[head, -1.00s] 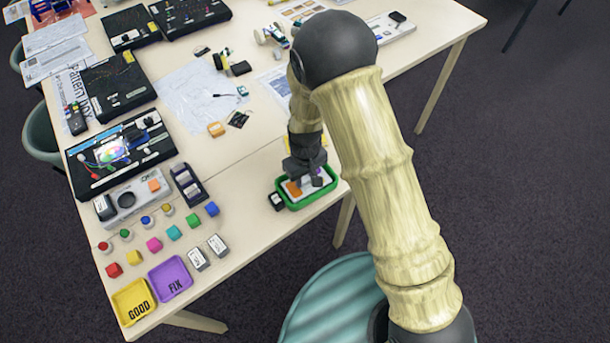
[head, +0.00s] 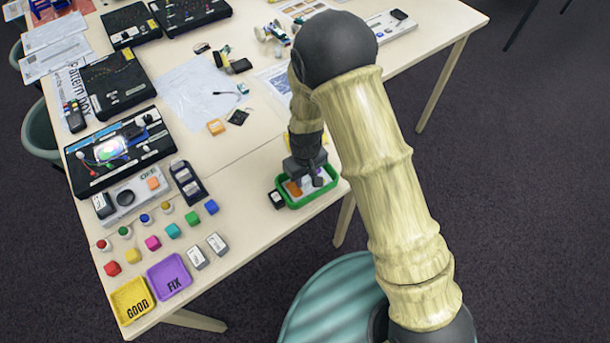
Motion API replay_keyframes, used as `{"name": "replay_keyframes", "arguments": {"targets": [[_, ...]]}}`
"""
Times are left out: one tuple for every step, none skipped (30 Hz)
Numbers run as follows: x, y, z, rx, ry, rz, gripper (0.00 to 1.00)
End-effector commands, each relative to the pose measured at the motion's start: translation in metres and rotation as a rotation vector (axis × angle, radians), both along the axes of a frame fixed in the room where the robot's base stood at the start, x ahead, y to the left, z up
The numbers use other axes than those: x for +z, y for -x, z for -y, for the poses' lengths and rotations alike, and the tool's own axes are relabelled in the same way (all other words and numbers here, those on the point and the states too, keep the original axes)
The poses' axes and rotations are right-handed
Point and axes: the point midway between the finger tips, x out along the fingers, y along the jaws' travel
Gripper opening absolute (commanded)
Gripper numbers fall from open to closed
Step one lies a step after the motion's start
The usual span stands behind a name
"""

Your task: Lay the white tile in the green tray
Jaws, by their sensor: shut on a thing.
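The green tray (head: 290,206) lies near the front right edge of the table. My gripper (head: 308,184) points down into it, with its fingertips inside the rim. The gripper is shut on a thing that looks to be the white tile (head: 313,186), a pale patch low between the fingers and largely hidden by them. I cannot tell whether the tile touches the tray floor.
A yellow tray (head: 133,302), a purple tray (head: 170,279) and several coloured blocks lie at the left. A dark holder (head: 188,182) stands between.

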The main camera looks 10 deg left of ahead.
Motion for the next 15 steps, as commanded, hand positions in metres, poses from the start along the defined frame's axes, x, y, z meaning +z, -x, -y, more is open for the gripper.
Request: {"name": "replay_keyframes", "arguments": {"targets": [[-0.0011, -0.0001, -0.0001, 0.000, 0.000, 0.000, 0.07], [-0.0015, -0.0001, -0.0001, 0.000, 0.000, 0.000, 0.07], [-0.0019, -0.0001, -0.0001, 0.000, 0.000, 0.000, 0.07], [-0.0023, -0.0001, 0.0000, 0.000, 0.000, 0.000, 0.07], [-0.0027, -0.0001, -0.0001, 0.000, 0.000, 0.000, 0.07], [-0.0031, -0.0001, -0.0001, 0.000, 0.000, 0.000, 0.07], [-0.0035, -0.0001, -0.0001, 0.000, 0.000, 0.000, 0.07], [-0.0039, -0.0001, -0.0001, 0.000, 0.000, 0.000, 0.07], [-0.0036, -0.0001, -0.0001, 0.000, -0.001, 0.001, 0.34], [-0.0034, -0.0001, -0.0001, 0.000, -0.001, 0.001, 0.40], [-0.0033, -0.0001, -0.0001, 0.000, 0.000, 0.000, 0.46], [-0.0033, -0.0001, -0.0001, 0.000, 0.000, 0.000, 0.54], [-0.0033, -0.0001, -0.0001, 0.000, 0.000, 0.000, 0.56], [-0.0033, -0.0001, -0.0001, 0.000, 0.000, 0.000, 0.56], [-0.0033, -0.0001, -0.0001, 0.000, 0.000, 0.000, 0.56]]}}
